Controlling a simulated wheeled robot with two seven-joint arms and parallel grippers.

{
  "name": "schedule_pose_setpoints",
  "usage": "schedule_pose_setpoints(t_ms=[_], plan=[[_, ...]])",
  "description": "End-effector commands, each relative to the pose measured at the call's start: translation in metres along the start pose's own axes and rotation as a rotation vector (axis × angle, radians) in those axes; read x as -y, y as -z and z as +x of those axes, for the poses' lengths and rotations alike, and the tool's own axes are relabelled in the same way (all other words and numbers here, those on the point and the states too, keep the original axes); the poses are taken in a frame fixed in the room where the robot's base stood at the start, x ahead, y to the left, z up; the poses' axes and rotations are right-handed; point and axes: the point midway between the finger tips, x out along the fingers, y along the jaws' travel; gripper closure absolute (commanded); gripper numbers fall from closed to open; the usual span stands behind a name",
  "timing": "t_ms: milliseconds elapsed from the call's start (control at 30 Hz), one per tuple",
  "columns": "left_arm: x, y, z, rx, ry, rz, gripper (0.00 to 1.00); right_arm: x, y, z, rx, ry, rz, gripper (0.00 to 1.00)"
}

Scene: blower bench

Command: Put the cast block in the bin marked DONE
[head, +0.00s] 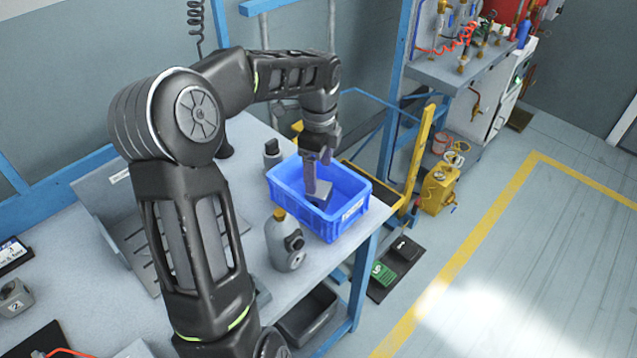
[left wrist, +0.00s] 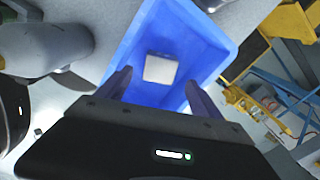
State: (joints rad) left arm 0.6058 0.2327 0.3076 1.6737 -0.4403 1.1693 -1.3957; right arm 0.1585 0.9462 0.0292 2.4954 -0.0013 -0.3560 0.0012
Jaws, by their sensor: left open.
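The cast block (head: 319,201) is a small grey block lying inside the blue bin (head: 337,231). In the left wrist view the block (left wrist: 160,69) rests on the floor of the bin (left wrist: 212,45), apart from the bin walls. The bin has a white label on its front side, too small to read. My left gripper (head: 318,172) reaches down over the bin from above. In the left wrist view its two fingers (left wrist: 153,88) are apart, with nothing between them, and the block lies beyond their tips. My right gripper is not in view.
A grey bottle-like part with an orange top (head: 284,240) stands on the bench in front of the bin. A smaller grey part (head: 272,153) stands behind it. The bench edge runs close to the bin's right side. A yellow post (head: 423,150) rises beyond.

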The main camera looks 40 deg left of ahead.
Motion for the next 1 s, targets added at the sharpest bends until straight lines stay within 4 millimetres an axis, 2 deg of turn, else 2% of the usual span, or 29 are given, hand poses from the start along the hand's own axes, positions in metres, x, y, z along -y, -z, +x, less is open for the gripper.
schedule_pose_setpoints(t_ms=[100, 300, 1000], plan=[[0.001, 0.0, -0.025, 0.0, 0.005, -0.001, 0.24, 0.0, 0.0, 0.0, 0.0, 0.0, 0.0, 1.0], [0.0, 0.0, -0.049, 0.0, 0.001, 0.0, 0.24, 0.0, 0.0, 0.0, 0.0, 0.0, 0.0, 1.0], [0.0, 0.0, -0.053, 0.0, -0.001, 0.0, 0.24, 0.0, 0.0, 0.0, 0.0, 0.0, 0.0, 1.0]])
